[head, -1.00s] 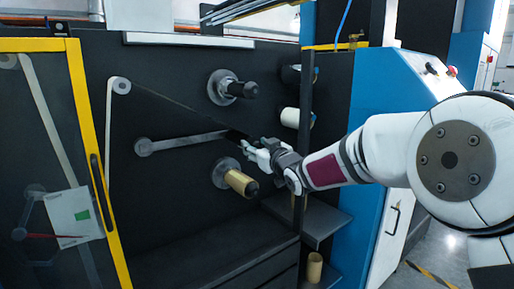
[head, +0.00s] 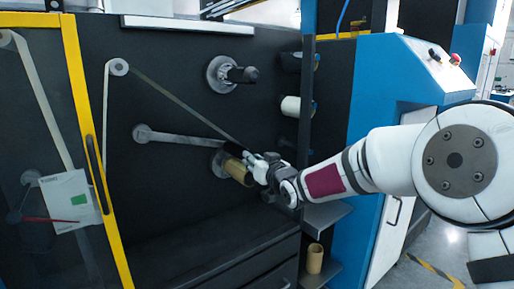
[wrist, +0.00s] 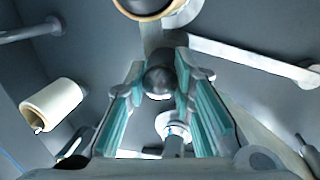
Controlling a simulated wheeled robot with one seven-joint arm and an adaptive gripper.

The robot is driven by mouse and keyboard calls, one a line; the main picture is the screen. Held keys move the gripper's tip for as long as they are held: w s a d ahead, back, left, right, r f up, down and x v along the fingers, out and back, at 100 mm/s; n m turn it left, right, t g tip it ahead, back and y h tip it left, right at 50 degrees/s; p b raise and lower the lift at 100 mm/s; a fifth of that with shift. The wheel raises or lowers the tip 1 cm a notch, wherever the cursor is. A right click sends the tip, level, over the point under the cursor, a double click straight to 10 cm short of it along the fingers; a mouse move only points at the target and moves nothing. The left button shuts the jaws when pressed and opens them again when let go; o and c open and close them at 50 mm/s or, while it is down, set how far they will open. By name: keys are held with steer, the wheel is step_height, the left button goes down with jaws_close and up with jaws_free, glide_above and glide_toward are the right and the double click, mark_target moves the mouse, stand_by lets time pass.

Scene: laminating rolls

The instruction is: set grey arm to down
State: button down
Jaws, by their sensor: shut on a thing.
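The grey arm (head: 185,139) is a bar on the dark machine panel. It runs from a round pivot at its left and slopes down to the right, ending at a dark roller by my gripper. My gripper (head: 252,158) is in front of the upper part of the brown cardboard core (head: 238,172). In the wrist view, the teal-padded fingers of my gripper (wrist: 160,98) close around a dark round end piece (wrist: 158,80) of the grey arm (wrist: 245,58). In the head view the fingers partly hide this end.
A black spindle (head: 235,73) sticks out above the grey arm. A web strip (head: 180,105) runs down from the upper-left roller (head: 118,67) to the arm's end. A yellow-framed door (head: 90,140) is at left.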

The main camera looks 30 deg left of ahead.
steer(key=shift+s+a+f+m, duration=0.1)
steer(key=shift+s+f+m, duration=0.15)
steer(key=shift+f, duration=0.35)
steer(key=shift+s+a+f+m, duration=0.15)
steer(key=shift+f+m, duration=0.1)
steer(key=shift+f, duration=0.3)
steer(key=shift+d, duration=0.1)
steer(key=c, duration=1.3)
jaws_free()
steer(key=shift+c, duration=0.2)
steer(key=v, duration=1.2)
steer(key=shift+r, duration=0.1)
